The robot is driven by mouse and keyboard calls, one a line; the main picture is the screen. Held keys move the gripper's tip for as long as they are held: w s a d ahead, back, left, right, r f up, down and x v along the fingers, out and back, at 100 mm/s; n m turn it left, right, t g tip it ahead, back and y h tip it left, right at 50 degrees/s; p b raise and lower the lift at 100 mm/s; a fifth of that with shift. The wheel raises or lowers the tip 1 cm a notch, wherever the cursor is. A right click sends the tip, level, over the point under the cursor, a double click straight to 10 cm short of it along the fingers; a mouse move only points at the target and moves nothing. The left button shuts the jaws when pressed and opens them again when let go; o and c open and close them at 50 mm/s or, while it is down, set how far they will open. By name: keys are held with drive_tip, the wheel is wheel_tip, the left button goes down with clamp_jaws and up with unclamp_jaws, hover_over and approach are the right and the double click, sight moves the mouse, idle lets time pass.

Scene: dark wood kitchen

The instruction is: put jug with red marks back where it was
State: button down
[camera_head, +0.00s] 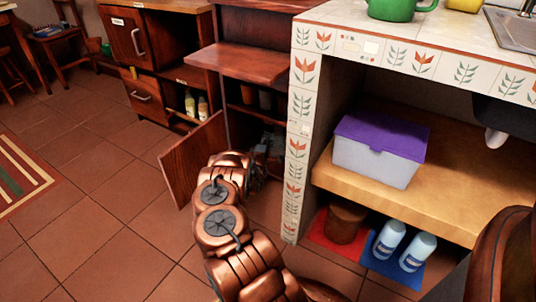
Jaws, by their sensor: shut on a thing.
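My arm reaches forward from the bottom centre to the low dark-wood cabinet. My gripper (268,148) is at the cabinet's shadowed opening, beside the tiled pillar. It is small, dark and partly hidden by my wrist. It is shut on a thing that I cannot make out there. I cannot identify a jug with red marks in this view. A few dim vessels (265,98) stand on the cabinet shelf above my gripper.
An open cabinet door (194,160) stands left of my arm. The tiled pillar (297,150) is close on the right. A pull-out board (238,63) juts above the opening. A purple-lidded box (381,145) sits on the right shelf.

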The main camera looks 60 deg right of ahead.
wheel_tip(320, 180, down, 5)
drive_tip(key=shift+f+b, duration=0.2)
drive_tip(key=shift+b, duration=0.9)
drive_tip(key=c, duration=1.2)
unclamp_jaws()
drive_tip(key=p+v, duration=0.5)
drive_tip(key=v, duration=0.7)
